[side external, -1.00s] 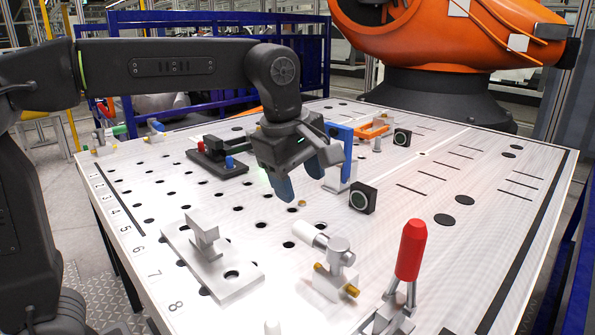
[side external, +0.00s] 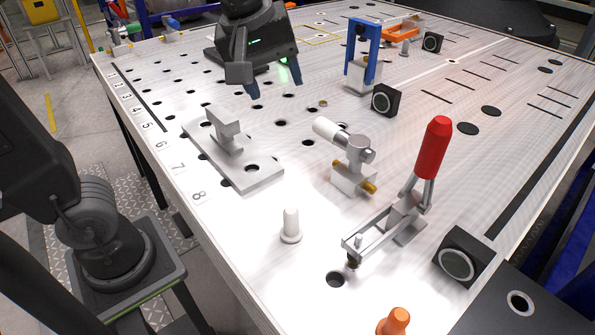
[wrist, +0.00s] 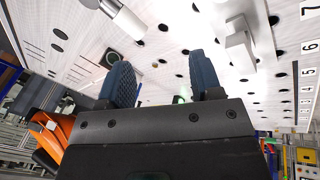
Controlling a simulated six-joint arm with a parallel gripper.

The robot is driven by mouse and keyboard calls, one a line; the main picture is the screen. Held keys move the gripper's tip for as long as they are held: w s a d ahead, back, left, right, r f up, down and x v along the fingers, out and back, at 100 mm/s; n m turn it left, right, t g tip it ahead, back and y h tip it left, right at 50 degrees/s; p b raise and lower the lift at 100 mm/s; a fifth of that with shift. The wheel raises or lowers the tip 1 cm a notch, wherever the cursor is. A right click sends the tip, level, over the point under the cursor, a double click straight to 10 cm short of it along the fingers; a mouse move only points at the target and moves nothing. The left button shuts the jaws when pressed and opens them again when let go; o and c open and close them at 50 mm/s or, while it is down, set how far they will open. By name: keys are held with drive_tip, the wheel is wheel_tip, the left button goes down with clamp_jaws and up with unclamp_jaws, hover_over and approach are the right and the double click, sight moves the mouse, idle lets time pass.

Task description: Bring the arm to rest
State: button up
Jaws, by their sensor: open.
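My gripper (side external: 274,90) hangs over the far left part of the white perforated table (side external: 280,290), in the side external view. Its two blue fingers are apart with nothing between them. In the wrist view my gripper (wrist: 159,60) also shows both fingers spread and empty, with table surface beyond them. The fingertips look clear of the table, but their exact height cannot be told. The upper part of the wrist is cut off by the top edge of the side external view.
A grey plate with a block (side external: 262,174), a silver cylinder fixture (side external: 352,165), a red-handled clamp (side external: 433,150), a white peg (side external: 291,226) and an orange knob (side external: 396,321) stand nearer. A blue bracket (side external: 360,50) and black box (side external: 386,100) stand right of my gripper.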

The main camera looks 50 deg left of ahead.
drive_tip(key=s+a+f+m+t, duration=0.1)
drive_tip(key=s+a+f+m, duration=0.2)
drive_tip(key=s+f+m, duration=0.5)
drive_tip(key=shift+s+a+f+m+t, duration=0.2)
drive_tip(key=shift+s+a+m+t, duration=0.15)
drive_tip(key=shift+s+m, duration=1.2)
drive_tip(key=shift+w+m, duration=0.25)
drive_tip(key=shift+w, duration=0.1)
